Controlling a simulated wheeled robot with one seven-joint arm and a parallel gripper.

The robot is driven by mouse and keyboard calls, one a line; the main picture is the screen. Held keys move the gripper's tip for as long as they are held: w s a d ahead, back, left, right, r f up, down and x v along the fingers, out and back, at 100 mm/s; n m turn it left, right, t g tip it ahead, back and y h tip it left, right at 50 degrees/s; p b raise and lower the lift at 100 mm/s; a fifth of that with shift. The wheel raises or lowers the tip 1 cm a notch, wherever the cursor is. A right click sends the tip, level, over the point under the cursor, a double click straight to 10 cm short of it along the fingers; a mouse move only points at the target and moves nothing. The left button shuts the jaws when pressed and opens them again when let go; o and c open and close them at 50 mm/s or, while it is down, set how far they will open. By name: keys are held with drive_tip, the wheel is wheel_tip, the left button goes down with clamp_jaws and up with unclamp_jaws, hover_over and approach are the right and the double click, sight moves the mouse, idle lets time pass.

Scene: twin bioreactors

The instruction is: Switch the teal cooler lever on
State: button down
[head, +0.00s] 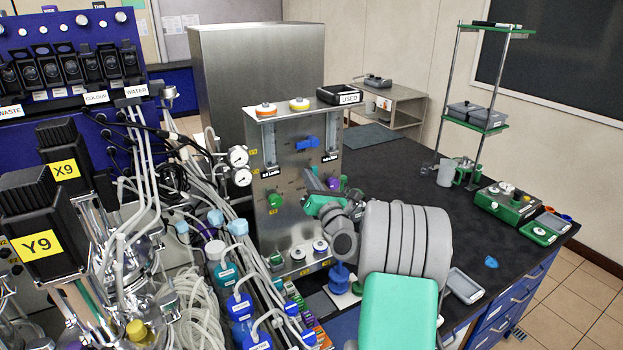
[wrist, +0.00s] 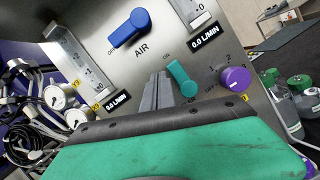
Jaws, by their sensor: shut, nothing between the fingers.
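The teal cooler lever (wrist: 182,78) is on the steel panel in the wrist view, right of centre. It slants from upper left, near an ON mark, to lower right; I cannot tell which end is its handle. My gripper (wrist: 158,90) is shut and empty, its grey fingers close together just left of the lever. I cannot tell whether they touch it.
A blue AIR lever (wrist: 128,27) is up and left of the teal one; a purple knob (wrist: 236,79) is close on its right. Flow meters flank the levers. Gauges (head: 239,156) and tubing crowd the panel's left.

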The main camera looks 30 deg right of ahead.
idle(0.3)
drive_tip(key=a, duration=0.4)
drive_tip(key=shift+w, duration=0.1)
drive_tip(key=s+a+b, duration=0.2)
drive_tip(key=s+b, duration=0.1)
drive_tip(key=s, duration=0.6)
drive_tip(key=shift+s+a, duration=0.3)
drive_tip(key=shift+a, duration=0.1)
